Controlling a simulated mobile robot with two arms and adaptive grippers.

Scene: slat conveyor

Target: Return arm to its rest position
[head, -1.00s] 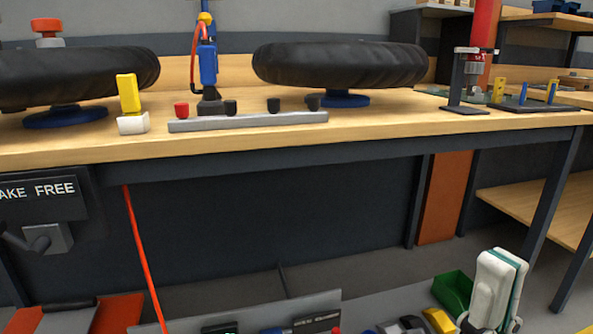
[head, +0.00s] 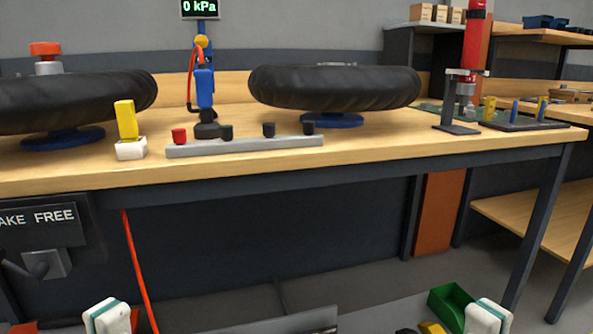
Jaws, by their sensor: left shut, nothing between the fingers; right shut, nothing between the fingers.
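My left gripper (head: 107,316) shows at the bottom left edge as a white and teal block. My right gripper (head: 487,317) shows at the bottom right edge, similar in look, beside a green bin. Both are low in front of the workbench (head: 400,155), apart from everything on it. Both are shut and hold nothing. Their lower parts and the arms are cut off by the frame edge.
Two black tyres (head: 335,92) lie on blue stands on the bench. A blue pump (head: 205,85) with a 0 kPa display (head: 200,8) stands between them. A red hose (head: 140,270) hangs in front. The green bin (head: 452,303) sits low at right.

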